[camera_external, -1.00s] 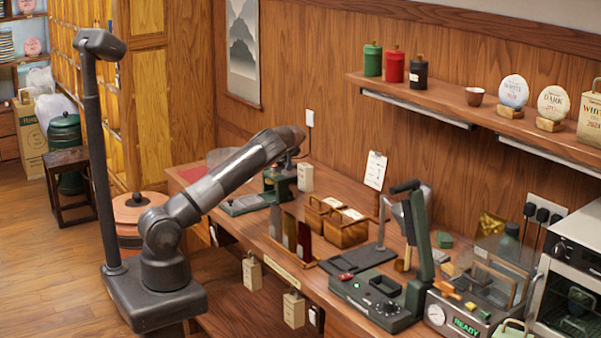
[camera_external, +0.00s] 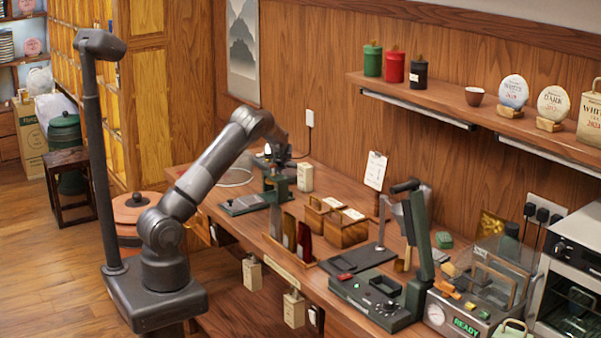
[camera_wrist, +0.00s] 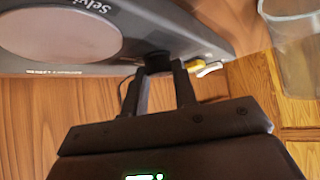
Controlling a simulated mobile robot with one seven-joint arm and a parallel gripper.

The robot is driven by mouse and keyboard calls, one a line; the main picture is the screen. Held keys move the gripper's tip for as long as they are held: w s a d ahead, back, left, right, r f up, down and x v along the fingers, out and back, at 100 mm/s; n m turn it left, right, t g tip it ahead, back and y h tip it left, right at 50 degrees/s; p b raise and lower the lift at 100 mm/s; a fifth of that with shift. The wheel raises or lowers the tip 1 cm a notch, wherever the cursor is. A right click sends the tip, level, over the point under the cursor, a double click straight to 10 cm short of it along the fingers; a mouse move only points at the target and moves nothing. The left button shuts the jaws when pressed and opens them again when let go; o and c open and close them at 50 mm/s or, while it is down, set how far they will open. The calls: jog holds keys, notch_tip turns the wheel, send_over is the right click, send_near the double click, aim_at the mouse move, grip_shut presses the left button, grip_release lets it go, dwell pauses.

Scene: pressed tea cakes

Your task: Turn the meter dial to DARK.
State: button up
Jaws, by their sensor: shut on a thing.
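My gripper (camera_wrist: 160,72) is shut on a small dark knob, which looks like the meter dial (camera_wrist: 156,59), at the near edge of a dark grey device (camera_wrist: 190,38). The device has a large pale round disc and partly readable white lettering. No DARK mark can be read, so the dial's setting cannot be told. In the external view my gripper (camera_external: 275,160) is low over the far left part of the counter, by a green press-like stand (camera_external: 279,184). The dial itself is too small or hidden there.
A pale box (camera_external: 305,177) stands just right of my gripper. Wooden boxes (camera_external: 347,229) and upright packets (camera_external: 304,241) stand farther right along the counter. A clear vessel (camera_wrist: 296,45) is at the upper right of the wrist view. The wooden wall is close behind.

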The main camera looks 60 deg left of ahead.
jog(key=shift+a+m+t+h, duration=0.1)
jog(key=shift+m+t+h, duration=0.2)
jog(key=shift+m, duration=0.3)
jog(key=o, duration=1)
jog(key=v, duration=1)
jog(key=shift+s+r, duration=0.25)
jog(key=shift+s, duration=0.05)
jog(key=shift+d, duration=0.3)
